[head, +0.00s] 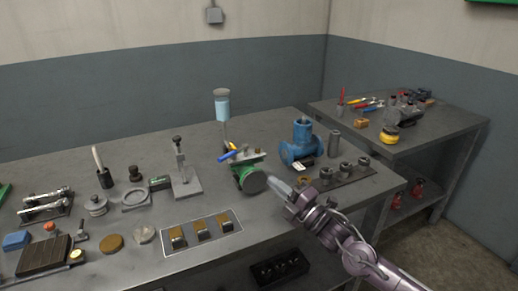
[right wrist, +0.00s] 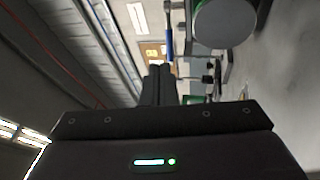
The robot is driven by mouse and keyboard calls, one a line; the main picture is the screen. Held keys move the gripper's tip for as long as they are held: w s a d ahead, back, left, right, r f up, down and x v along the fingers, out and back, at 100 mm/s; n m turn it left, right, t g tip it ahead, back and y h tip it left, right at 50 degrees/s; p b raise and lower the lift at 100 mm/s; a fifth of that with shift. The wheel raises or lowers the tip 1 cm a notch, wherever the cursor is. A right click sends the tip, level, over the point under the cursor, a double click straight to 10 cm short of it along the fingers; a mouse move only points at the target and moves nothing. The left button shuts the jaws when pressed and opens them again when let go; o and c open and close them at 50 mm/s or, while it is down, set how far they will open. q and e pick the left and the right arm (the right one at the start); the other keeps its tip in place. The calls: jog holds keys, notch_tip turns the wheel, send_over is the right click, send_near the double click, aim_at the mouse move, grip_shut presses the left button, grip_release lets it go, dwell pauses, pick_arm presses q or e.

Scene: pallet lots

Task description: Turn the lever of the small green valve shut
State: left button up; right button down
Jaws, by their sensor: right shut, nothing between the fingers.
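The small green valve (head: 248,178) lies on the bench with its round grey-green flange facing the front. In the right wrist view the flange (right wrist: 225,22) is at the top right, and the blue lever grip (right wrist: 168,40) shows beyond the fingertips. My right gripper (head: 274,183) is shut and empty, just right of the flange; I cannot tell whether it touches it. It also shows in the right wrist view (right wrist: 160,72). My left gripper is not in view.
A larger blue valve (head: 300,145) stands right of the green one. A clear cup on a stem (head: 222,108) rises behind it. A strip with several fittings (head: 345,172) lies to the right. A framed plate with brass blocks (head: 202,231) lies in front.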

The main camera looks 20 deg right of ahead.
jog(key=s+a, duration=0.1)
jog(key=p, duration=0.3)
send_near(227, 157)
jog(key=shift+n+g+y, duration=0.4)
jog(key=x, duration=0.5)
jog(key=shift+w+d+r, duration=0.15)
jog(key=shift+w+r, duration=0.05)
jog(key=shift+w, duration=0.7)
